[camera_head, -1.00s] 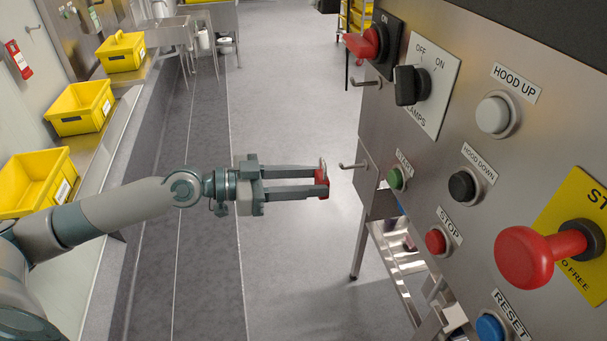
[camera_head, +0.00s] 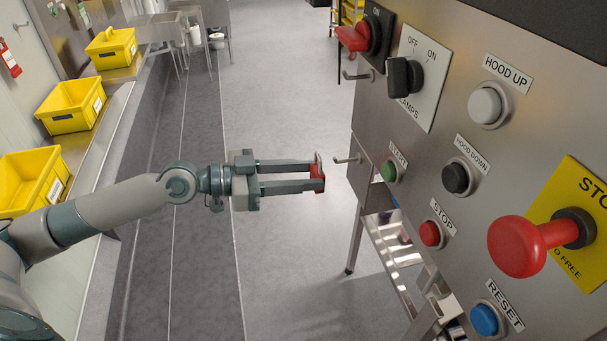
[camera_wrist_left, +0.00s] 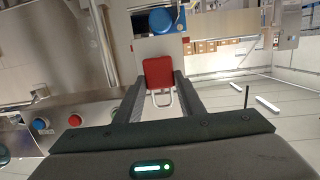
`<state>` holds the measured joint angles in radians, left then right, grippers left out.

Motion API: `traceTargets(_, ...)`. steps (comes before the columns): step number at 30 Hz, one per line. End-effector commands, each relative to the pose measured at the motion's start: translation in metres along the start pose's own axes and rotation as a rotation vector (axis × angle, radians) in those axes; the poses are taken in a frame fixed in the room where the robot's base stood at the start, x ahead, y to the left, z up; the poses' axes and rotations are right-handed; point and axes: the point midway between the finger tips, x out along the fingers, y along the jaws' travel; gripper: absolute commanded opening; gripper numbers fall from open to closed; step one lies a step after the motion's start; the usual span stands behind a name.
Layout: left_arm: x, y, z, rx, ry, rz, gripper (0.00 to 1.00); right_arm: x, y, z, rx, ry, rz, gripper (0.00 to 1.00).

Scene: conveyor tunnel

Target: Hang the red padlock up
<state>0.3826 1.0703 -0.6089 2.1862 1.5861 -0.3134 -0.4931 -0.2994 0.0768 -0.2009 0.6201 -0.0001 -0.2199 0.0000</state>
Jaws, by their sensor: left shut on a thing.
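My left gripper (camera_head: 316,174) is shut on the red padlock (camera_head: 319,169), which sits between its fingertips in the head view. In the left wrist view the padlock (camera_wrist_left: 158,72) shows as a red body with a pale shackle on the gripper's side. The gripper is in the air left of the steel panel, apart from it. A metal hook (camera_head: 348,159) sticks out from the panel's left edge, a short gap to the right of the padlock. A second hook (camera_head: 357,76) is higher up, below the red switch. My right gripper is not in view.
The panel carries a large red stop knob (camera_head: 520,246), a black lamp switch (camera_head: 403,76), a red rotary switch (camera_head: 358,40) and several push buttons. Yellow crates (camera_head: 72,106) line the left side. Open floor lies between.

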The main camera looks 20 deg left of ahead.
Motion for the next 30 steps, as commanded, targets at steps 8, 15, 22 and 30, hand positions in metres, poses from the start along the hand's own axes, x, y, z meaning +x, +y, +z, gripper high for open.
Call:
traceTargets(8, 0.007, 0.000, -0.003, -0.001, 0.002, 0.000, 0.00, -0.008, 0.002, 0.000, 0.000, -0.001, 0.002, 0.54)
traceTargets(15, 0.015, 0.000, -0.004, -0.001, 0.003, 0.000, 0.00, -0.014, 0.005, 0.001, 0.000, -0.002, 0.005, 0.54)
traceTargets(22, 0.022, 0.000, -0.005, -0.001, 0.001, 0.000, 0.00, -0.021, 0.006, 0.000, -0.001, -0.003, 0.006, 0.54)
traceTargets(30, 0.031, 0.000, -0.006, 0.001, 0.002, 0.000, 0.00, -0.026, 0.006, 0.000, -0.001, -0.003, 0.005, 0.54)
